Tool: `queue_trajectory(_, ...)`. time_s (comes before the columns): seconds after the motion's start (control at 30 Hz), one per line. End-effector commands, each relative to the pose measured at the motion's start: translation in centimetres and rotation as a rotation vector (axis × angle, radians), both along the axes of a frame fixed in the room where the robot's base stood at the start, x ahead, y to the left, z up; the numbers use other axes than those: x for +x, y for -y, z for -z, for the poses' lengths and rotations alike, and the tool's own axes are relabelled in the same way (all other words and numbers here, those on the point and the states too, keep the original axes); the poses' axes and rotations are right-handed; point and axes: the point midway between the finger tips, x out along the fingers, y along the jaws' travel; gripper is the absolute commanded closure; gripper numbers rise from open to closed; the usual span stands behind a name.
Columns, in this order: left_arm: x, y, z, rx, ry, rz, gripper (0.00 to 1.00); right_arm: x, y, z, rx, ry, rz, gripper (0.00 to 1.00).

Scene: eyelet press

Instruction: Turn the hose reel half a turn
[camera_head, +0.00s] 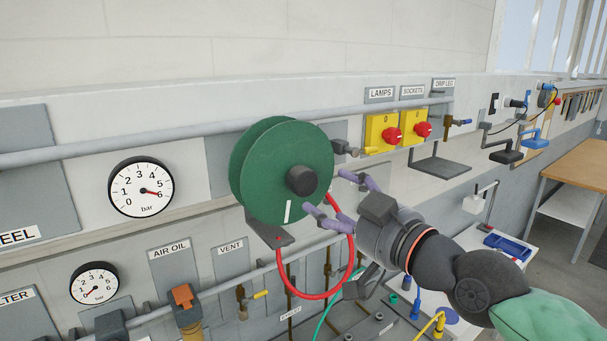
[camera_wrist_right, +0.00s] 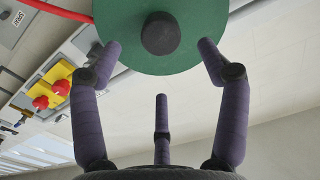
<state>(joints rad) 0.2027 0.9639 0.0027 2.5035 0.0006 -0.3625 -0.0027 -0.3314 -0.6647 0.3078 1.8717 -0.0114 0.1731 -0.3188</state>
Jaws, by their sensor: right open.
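The hose reel (camera_head: 267,165) is a green disc with a dark round hub (camera_head: 302,180) and a white mark low on its face, mounted on the wall panel. A red hose (camera_head: 302,297) loops down from it. My right gripper (camera_head: 328,193) is open, its purple fingers in front of the reel's right side. In the right wrist view the reel (camera_wrist_right: 190,50) and hub (camera_wrist_right: 161,34) lie ahead, with the fingertips (camera_wrist_right: 161,48) on either side of the hub and a third finger below. I cannot tell whether a fingertip touches the disc. My left gripper is not in view.
A grey pipe (camera_head: 110,148) runs along the wall behind the reel. A bracket (camera_head: 268,232) sits under the reel. Gauges (camera_head: 141,188) are to the left; yellow switch boxes with red knobs (camera_head: 392,135) are to the right. Valves and a bench are below.

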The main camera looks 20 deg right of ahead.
Motion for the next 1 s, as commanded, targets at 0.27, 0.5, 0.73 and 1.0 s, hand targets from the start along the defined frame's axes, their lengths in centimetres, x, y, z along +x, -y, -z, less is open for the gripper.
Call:
queue_trajectory(0.27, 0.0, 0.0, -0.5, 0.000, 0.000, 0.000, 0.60, 4.7, -1.7, 0.1, -0.002, -0.005, -0.001, 0.24)
queue_trajectory(0.5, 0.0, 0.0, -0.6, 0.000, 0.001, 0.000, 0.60, 7.8, -2.8, 0.0, -0.001, -0.003, 0.000, 0.24)
queue_trajectory(0.73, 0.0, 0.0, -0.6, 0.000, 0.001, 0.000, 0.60, 8.8, -3.2, 0.0, 0.000, 0.000, 0.001, 0.24)
queue_trajectory(1.0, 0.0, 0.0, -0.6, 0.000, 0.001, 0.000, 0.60, 8.8, -3.2, 0.0, 0.000, 0.000, 0.001, 0.30)
